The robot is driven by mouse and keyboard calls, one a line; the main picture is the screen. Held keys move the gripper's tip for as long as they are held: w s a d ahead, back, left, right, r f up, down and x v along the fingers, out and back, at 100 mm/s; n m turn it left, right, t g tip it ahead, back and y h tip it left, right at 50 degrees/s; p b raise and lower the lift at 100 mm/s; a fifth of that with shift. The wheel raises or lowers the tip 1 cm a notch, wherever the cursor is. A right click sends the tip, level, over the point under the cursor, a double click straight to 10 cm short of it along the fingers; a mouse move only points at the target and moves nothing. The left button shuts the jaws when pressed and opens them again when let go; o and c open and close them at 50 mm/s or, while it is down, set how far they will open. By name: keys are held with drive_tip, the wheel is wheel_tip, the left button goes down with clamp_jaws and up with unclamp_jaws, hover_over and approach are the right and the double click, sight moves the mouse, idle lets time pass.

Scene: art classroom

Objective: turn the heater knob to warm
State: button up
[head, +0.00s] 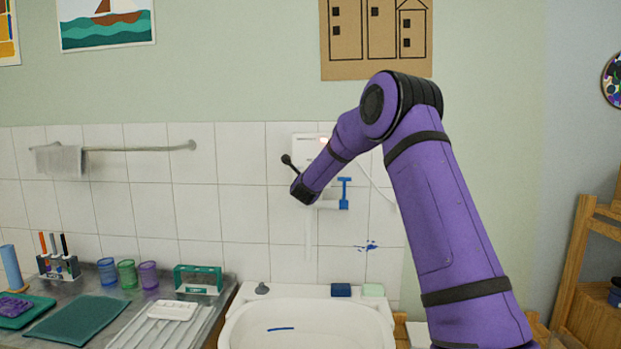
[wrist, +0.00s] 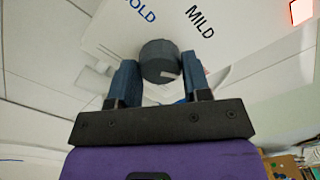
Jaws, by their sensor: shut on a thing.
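The heater is a white box on the tiled wall, partly hidden behind my arm in the head view (head: 304,146). In the wrist view its white front (wrist: 235,25) carries the lettering "MILD" and a blue word cut off to "OLD". A "warm" label is not visible. The dark grey round knob (wrist: 157,52) sits between the two fingers of my gripper (wrist: 161,76), which is shut on it from both sides. A short pale mark shows on the knob's lower right. In the head view the knob and fingers are hidden by my arm.
A red light (wrist: 302,10) glows on the heater. A metal counter at left holds cups (head: 127,273), a rack (head: 198,279) and a teal mat (head: 77,318). A towel rail (head: 140,148) is on the wall.

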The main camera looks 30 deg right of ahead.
drive_tip(key=shift+f, duration=0.1)
drive_tip(key=o, duration=0.9)
drive_tip(key=shift+o, duration=0.2)
drive_tip(key=shift+s, duration=0.1)
drive_tip(key=v, duration=1)
drive_tip(key=shift+s+a, duration=0.25)
